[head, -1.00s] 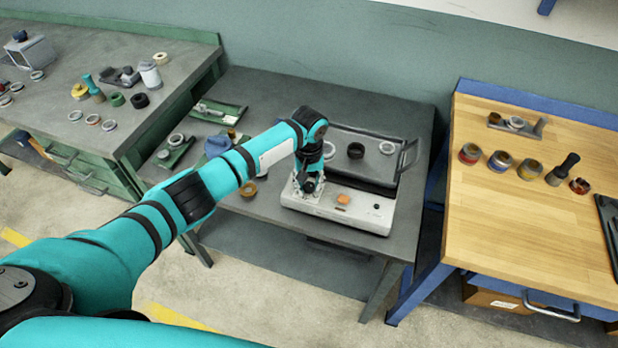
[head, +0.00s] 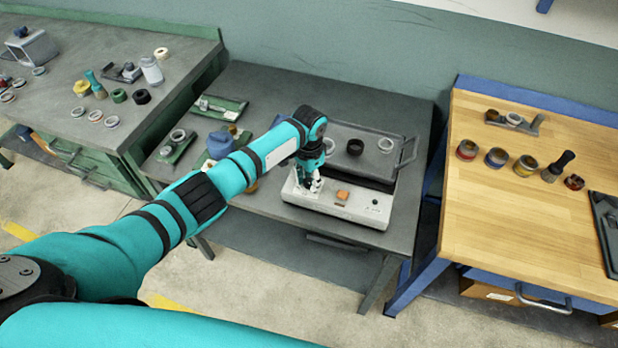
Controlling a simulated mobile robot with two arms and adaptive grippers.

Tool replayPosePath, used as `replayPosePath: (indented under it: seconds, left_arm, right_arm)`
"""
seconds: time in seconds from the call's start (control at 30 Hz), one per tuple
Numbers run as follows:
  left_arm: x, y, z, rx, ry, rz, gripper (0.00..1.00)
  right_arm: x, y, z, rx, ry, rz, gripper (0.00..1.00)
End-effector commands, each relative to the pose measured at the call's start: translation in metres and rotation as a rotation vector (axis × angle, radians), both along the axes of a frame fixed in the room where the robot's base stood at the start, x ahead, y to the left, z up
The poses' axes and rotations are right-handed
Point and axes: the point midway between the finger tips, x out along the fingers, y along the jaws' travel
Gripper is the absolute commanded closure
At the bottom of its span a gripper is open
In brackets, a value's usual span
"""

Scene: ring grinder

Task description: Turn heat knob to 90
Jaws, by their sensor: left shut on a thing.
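The heating device has a white control panel (head: 335,201) along its front and a dark plate (head: 362,172) behind it, on the grey middle table. An orange switch (head: 343,194) and a small dark knob (head: 375,202) show on the panel. My left gripper (head: 308,187) points down at the left part of the panel. It is shut on what seems to be the heat knob there, which the fingers hide. The knob's angle cannot be read. My right gripper is not in view.
Rings lie on the dark plate, including a black ring (head: 355,147). Green trays (head: 220,108) and a blue-grey item (head: 220,144) stand left of the device. A wooden bench (head: 530,230) is at right, a green workbench (head: 165,125) at left.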

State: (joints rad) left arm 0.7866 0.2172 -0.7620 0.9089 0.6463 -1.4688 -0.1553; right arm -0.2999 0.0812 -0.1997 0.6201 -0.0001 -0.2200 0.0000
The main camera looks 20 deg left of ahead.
Motion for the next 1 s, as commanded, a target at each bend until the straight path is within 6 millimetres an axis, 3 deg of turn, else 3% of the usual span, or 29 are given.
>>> replayPosePath:
  seconds: [1.0]
  left_arm:
    - [0.0015,0.0009,0.0005,0.001,-0.002,-0.964,1.00]
  right_arm:
    - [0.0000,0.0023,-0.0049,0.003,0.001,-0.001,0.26]
